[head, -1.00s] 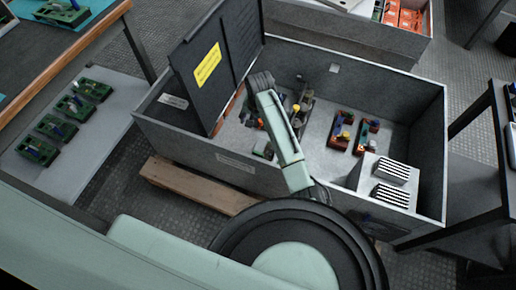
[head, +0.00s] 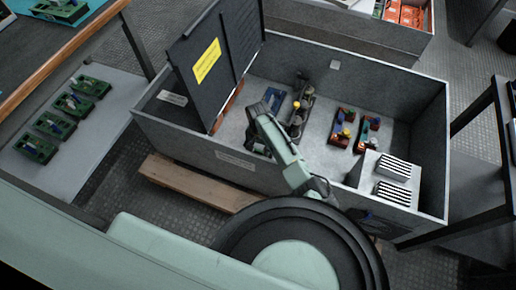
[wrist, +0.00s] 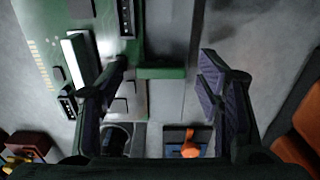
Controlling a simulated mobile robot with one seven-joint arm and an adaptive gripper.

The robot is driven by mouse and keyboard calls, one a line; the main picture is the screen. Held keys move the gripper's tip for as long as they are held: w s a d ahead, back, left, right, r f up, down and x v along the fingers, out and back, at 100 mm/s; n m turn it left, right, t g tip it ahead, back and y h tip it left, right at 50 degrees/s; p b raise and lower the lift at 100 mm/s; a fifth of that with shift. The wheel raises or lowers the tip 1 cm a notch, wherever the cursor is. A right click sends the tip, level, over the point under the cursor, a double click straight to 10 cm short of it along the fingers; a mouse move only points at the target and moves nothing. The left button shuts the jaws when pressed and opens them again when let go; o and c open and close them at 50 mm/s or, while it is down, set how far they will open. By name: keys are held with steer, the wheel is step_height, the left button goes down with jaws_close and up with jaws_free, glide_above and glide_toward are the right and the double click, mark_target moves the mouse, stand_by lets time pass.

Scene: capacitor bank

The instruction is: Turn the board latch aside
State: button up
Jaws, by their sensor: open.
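In the wrist view my gripper (wrist: 163,78) is open, with one dark finger on each side of a small green bar, which may be the board latch (wrist: 160,72). The bar sticks out from the edge of a green circuit board (wrist: 104,28) across a grey strip. The left finger overlaps the board's edge; the right finger is apart from the bar over grey surface. I cannot tell the fingers' height above it. In the head view my arm reaches into the grey open cabinet, and the gripper is mostly hidden behind its front wall and my own links.
An orange knob (wrist: 188,149) sits low between the fingers. The cabinet's raised lid (head: 207,65) stands at its left. Inside are dark posts (head: 303,106), coloured modules (head: 344,130) and striped blocks (head: 393,168). A side shelf (head: 92,137) holds several green units.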

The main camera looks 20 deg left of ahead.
steer(key=c, duration=1.2)
steer(key=shift+o, duration=0.2)
